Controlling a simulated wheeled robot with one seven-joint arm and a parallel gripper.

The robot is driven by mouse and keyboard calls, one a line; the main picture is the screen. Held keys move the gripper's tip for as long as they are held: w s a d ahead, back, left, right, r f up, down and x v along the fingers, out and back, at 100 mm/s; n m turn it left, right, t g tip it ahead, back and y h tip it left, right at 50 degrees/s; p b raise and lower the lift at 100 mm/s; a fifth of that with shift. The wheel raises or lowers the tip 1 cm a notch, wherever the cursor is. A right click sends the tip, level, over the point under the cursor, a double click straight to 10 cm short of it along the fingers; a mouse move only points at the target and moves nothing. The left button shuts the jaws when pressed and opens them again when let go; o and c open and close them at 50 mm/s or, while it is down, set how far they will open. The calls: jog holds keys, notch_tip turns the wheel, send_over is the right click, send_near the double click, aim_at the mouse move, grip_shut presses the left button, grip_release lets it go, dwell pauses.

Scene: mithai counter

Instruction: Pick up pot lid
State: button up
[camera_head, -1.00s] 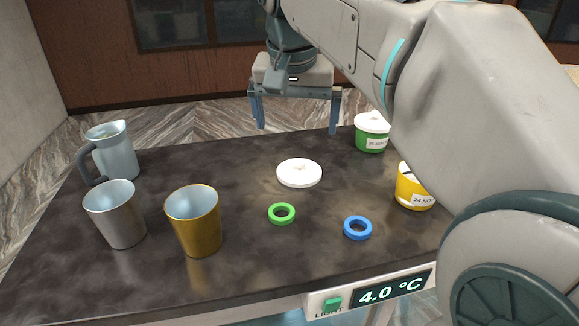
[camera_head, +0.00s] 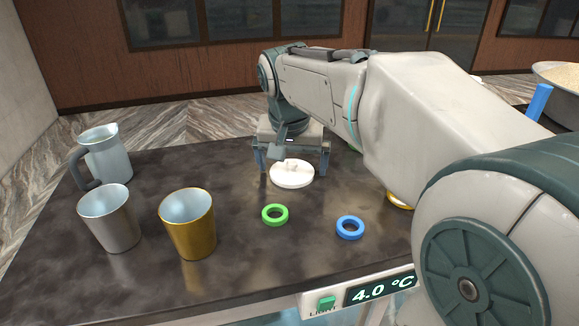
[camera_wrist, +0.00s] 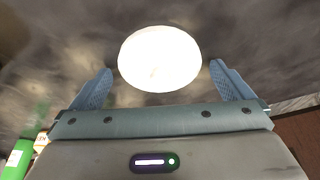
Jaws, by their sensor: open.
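A round white pot lid (camera_head: 292,176) lies flat on the dark counter in the head view. It also shows bright white in the wrist view (camera_wrist: 160,58), ahead of and between the two fingers. My gripper (camera_head: 291,166) is open, with its blue fingers apart, just above and behind the lid in the head view. In the wrist view my gripper (camera_wrist: 160,85) holds nothing. Whether a finger touches the lid cannot be told.
A green ring (camera_head: 275,215) and a blue ring (camera_head: 350,228) lie in front of the lid. A gold cup (camera_head: 188,228), a silver cup (camera_head: 110,222) and a jug (camera_head: 106,155) stand at left. A yellow tub (camera_head: 399,200) is mostly hidden by my arm.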

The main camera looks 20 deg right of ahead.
jog(key=c, duration=0.8)
jog(key=shift+c, duration=0.2)
